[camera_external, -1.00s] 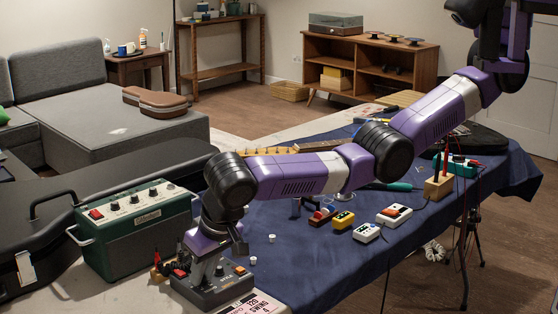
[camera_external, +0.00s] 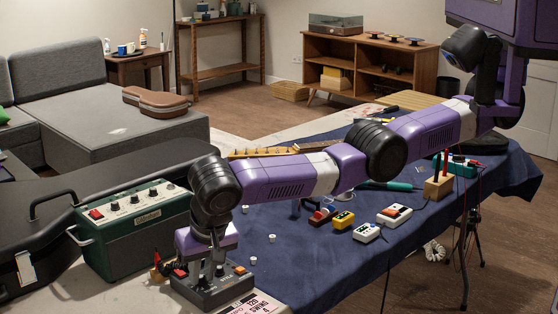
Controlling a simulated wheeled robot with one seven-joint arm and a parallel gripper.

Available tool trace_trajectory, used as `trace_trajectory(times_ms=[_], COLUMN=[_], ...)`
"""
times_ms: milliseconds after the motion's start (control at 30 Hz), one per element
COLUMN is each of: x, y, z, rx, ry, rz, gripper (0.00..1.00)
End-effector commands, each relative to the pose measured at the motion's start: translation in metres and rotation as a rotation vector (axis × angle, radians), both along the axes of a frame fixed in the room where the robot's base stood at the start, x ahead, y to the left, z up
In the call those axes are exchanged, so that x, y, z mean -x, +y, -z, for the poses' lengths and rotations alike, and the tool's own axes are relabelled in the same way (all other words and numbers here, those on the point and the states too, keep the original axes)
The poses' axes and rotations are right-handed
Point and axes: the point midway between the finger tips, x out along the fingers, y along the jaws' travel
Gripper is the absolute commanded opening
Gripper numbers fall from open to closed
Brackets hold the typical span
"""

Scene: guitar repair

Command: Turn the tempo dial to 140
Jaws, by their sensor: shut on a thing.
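The tempo device is a dark grey box (camera_external: 212,293) with an orange button, a red-orange switch and small knobs on its top, at the front of the table. My gripper (camera_external: 208,277) points down onto the top of this box. Its fingers are shut on the tempo dial, which is mostly hidden between them. The dial's pointer and scale cannot be read at this size.
A green amplifier (camera_external: 139,235) stands close on the left, beside a black guitar case (camera_external: 45,258). A printed card (camera_external: 257,304) lies at the box's right. Small white knobs (camera_external: 253,260) and several pedals (camera_external: 367,232) are on the blue cloth (camera_external: 320,262).

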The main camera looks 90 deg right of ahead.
Motion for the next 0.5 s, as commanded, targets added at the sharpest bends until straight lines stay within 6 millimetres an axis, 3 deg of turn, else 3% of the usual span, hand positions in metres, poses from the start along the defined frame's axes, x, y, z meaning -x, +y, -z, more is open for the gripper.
trace_trajectory(times_ms=[300, 333, 400, 500], x=[-0.0004, -0.0003, -0.0003, -0.0003], y=[-0.0007, -0.0007, -0.0007, -0.0005], z=[-0.0008, -0.0008, -0.0006, -0.0006], rx=[0.001, 0.001, 0.001, 0.001], ry=[-0.001, -0.001, -0.001, -0.001], rz=[0.001, 0.001, 0.001, 0.001], gripper=[0.00, 0.22, 0.36, 0.40])
